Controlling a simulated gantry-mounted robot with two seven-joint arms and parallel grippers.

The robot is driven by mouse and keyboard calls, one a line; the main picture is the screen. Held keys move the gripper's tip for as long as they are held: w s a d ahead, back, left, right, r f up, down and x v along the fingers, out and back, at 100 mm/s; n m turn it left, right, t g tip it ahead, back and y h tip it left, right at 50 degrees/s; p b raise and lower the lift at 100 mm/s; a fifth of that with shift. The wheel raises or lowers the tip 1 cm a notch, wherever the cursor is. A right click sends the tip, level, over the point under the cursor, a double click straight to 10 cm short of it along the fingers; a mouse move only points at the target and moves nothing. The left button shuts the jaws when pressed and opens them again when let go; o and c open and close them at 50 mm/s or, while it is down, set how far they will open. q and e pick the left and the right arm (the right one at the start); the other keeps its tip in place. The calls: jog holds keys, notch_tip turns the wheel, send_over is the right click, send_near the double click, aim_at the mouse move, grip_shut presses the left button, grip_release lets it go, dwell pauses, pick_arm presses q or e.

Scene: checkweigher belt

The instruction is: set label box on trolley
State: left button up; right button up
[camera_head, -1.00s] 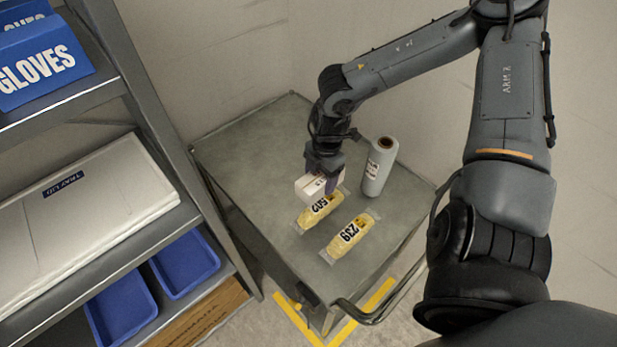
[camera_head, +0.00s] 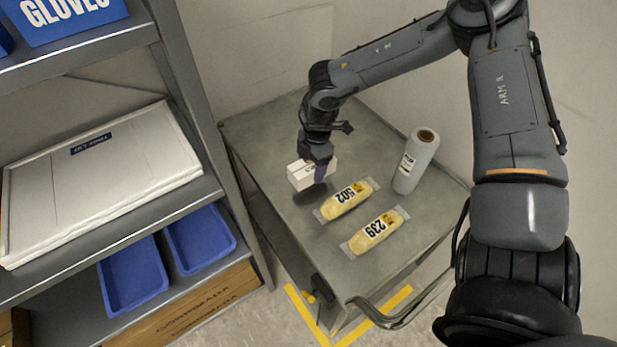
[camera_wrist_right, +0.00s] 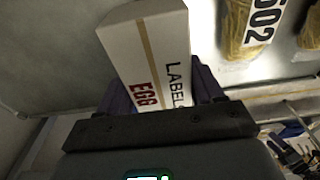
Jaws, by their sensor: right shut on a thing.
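The label box (camera_head: 301,179) is a small white carton with a tan tape stripe. My right gripper (camera_head: 322,172) is shut on it and holds it over the left part of the grey trolley top (camera_head: 270,130). A dark shadow under the box suggests a small gap above the surface. In the right wrist view, the box (camera_wrist_right: 150,45) sits between the purple fingers with "EGG" and "LABEL" print showing. My left gripper is not in view.
Two yellow packs, marked 502 (camera_head: 347,199) and 239 (camera_head: 375,231), lie in front of the box. A grey roll (camera_head: 416,165) stands to the right. A shelf rack with a white tray lid (camera_head: 100,175) and blue trays (camera_head: 133,275) is at left. The trolley's back-left is clear.

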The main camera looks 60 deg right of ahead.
jog(key=shift+w+f, duration=0.4)
jog(key=shift+w, duration=0.1)
notch_tip(320, 180, down, 3)
jog(key=shift+b, duration=0.55)
jog(key=shift+f, duration=0.4)
jog(key=shift+f, duration=0.1)
jog(key=shift+f+b, duration=0.1)
jog(key=shift+b, duration=0.2)
jog(key=o, duration=1.3)
